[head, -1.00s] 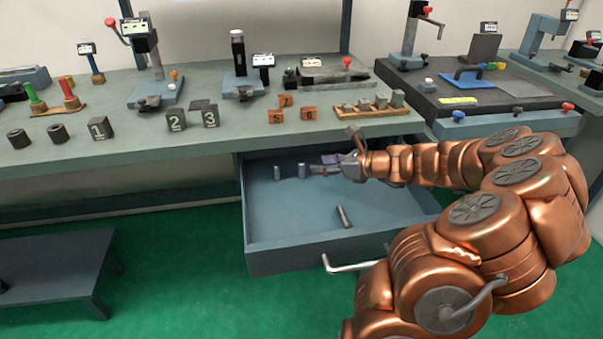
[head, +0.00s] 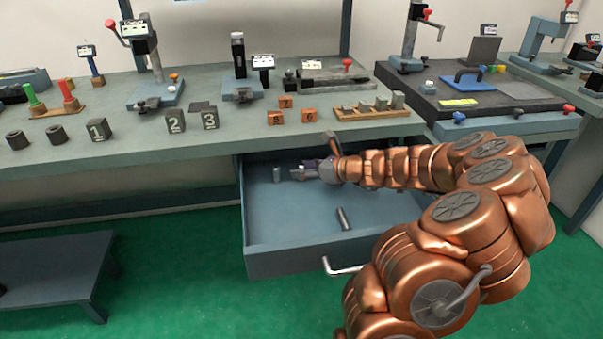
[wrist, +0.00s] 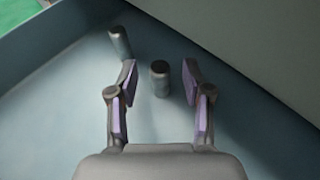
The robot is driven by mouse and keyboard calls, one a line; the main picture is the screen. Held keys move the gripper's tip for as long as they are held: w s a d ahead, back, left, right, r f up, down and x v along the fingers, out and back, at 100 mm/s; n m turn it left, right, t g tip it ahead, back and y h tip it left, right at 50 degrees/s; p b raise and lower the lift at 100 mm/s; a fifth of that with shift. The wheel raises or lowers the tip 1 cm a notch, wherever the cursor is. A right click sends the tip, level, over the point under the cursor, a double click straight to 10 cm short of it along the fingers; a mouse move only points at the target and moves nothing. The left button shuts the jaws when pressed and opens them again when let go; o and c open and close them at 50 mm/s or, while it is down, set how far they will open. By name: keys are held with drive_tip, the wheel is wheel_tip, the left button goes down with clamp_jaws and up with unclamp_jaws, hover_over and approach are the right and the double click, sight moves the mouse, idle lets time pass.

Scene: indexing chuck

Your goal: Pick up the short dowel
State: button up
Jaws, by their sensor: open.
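Three grey metal dowels are in the open drawer. One upright dowel (head: 277,174) stands at the left. A second upright dowel (head: 304,173) is close to my gripper (head: 306,172). A longer-looking dowel (head: 343,218) lies on its side nearer the front. In the wrist view, my gripper (wrist: 160,84) is open, with the second dowel (wrist: 160,79) between its fingertips and a gap on both sides. The left dowel (wrist: 119,43) shows beyond the left fingertip. I cannot tell for sure which upright dowel is shorter.
The drawer (head: 300,262) is pulled out under the workbench (head: 200,150), whose edge overhangs its back. Numbered blocks and a wooden rack (head: 365,114) with pegs stand on the bench above. The drawer floor around the dowels is clear.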

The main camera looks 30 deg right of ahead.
clamp_jaws()
idle(0.5)
